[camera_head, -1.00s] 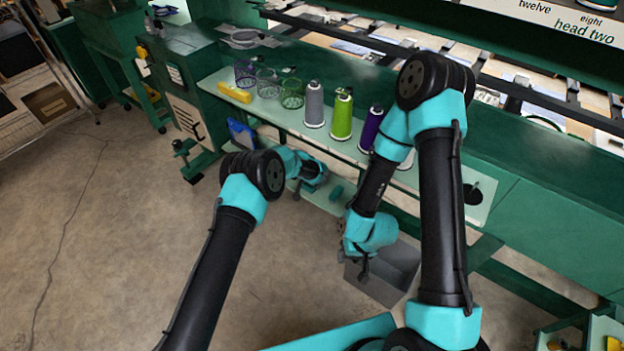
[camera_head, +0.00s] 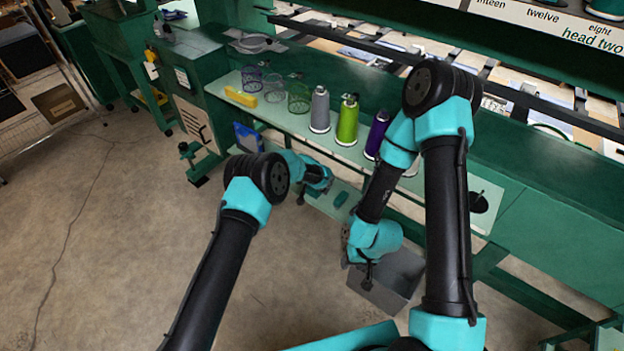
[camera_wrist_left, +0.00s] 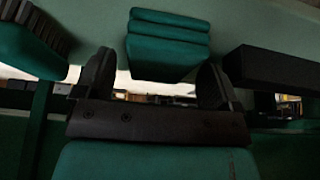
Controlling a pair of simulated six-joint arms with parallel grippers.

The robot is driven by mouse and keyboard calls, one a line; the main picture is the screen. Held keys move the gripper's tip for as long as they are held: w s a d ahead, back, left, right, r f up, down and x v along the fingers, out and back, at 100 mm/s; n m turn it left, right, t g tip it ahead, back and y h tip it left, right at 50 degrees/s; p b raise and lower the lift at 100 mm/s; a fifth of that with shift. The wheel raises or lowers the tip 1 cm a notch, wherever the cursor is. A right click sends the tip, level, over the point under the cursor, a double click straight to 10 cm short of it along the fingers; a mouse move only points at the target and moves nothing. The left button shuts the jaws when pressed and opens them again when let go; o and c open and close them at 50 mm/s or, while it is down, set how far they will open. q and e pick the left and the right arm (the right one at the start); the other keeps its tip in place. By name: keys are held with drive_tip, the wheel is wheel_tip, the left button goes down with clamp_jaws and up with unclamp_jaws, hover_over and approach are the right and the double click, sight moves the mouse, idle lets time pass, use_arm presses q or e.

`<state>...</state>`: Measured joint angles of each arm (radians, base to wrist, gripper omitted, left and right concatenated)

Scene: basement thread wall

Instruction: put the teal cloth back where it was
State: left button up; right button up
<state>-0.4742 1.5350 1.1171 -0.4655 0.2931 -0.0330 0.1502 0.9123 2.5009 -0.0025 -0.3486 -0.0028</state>
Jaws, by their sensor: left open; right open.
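The teal cloth (camera_head: 341,200) lies on the lower green shelf in the head view, just right of my left gripper (camera_head: 319,188). In the left wrist view the cloth (camera_wrist_left: 168,45) is a thick folded bundle beyond the two dark fingers of my left gripper (camera_wrist_left: 155,82). The fingers are spread apart with nothing held between them. My right gripper (camera_head: 362,268) is open and hangs in front of the lower shelf, over the left side of a grey bin. Its fingertips are small and partly hidden in the head view.
The grey bin (camera_head: 392,280) stands below my right gripper. The upper shelf (camera_head: 285,118) holds a yellow object (camera_head: 240,97), wire cups (camera_head: 298,97) and grey (camera_head: 320,110), green (camera_head: 347,121) and purple (camera_head: 377,135) thread spools. A dark block (camera_wrist_left: 275,68) shows in the wrist view.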

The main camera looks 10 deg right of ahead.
use_arm(q)
drive_tip(key=v, duration=1.1)
drive_tip(key=shift+r, duration=0.3)
drive_tip(key=shift+s+a, duration=0.1)
drive_tip(key=shift+a, duration=0.05)
drive_tip(key=s+a+f+n+g, duration=0.15)
drive_tip(key=s+a, duration=0.25)
drive_tip(key=a, duration=0.4)
drive_tip(key=s+a+f+n, duration=0.2)
drive_tip(key=s+a+f, duration=0.15)
drive_tip(key=a, duration=0.35)
drive_tip(key=s+a+f+n, duration=0.2)
drive_tip(key=s+a, duration=0.3)
drive_tip(key=a, duration=0.3)
drive_tip(key=s+a+n, duration=0.3)
drive_tip(key=s+a, duration=0.5)
drive_tip(key=s, duration=0.2)
drive_tip(key=s+a+r+n, duration=0.1)
drive_tip(key=s+a+n, duration=0.2)
drive_tip(key=s+a, duration=0.5)
drive_tip(key=s, duration=0.3)
drive_tip(key=shift+s+r+g, duration=0.2)
drive_tip(key=shift+r+g, duration=0.15)
drive_tip(key=shift+a+n, duration=0.15)
drive_tip(key=shift+n, duration=0.1)
